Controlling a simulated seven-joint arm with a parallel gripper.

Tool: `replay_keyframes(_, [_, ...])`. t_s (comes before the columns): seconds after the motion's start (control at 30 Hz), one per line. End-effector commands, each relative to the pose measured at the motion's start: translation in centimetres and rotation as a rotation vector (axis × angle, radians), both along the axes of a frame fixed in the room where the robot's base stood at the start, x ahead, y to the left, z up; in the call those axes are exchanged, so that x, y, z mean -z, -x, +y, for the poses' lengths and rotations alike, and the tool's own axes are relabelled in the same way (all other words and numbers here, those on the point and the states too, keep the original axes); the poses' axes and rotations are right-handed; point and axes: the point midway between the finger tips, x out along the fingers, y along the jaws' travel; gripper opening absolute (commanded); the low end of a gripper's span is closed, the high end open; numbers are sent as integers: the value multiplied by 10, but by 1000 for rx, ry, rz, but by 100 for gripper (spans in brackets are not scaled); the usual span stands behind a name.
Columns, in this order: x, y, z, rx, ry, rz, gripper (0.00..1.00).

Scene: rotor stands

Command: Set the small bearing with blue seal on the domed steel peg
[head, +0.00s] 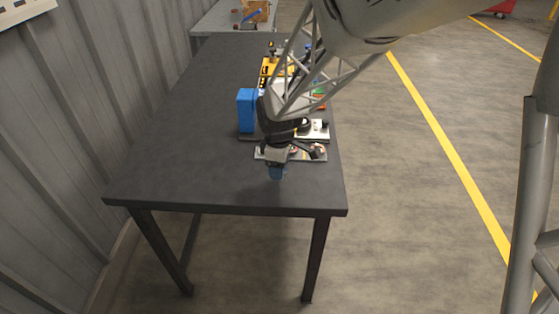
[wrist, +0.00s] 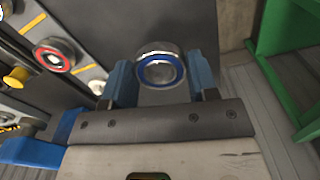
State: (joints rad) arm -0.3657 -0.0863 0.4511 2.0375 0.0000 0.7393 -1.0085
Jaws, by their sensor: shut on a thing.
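The small bearing with blue seal (wrist: 160,69) is a silver ring with a blue band, held between the two blue fingers of my gripper (wrist: 160,82) in the wrist view. My gripper (head: 277,172) also shows in the head view, pointing down over the table near the front edge of a light plate. The bearing is too small or hidden to make out there. I cannot pick out the domed steel peg for certain in either view. A small metal piece (wrist: 97,87) left of the fingers in the wrist view is unclear.
The dark table (head: 190,165) is clear at its left and front. A blue block (head: 246,110), a yellow item (head: 269,70) and a light plate (head: 319,155) stand near my arm.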

Motion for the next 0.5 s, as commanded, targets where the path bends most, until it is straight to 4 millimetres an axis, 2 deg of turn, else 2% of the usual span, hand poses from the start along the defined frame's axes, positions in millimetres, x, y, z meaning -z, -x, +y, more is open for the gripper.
replay_keyframes(0.27, [-2,-7,0,0,-1,-1,27])
replay_keyframes(0.37, [-5,-19,-1,1,-1,-1,27])
replay_keyframes(0.5, [-12,-45,-3,3,-1,-1,27])
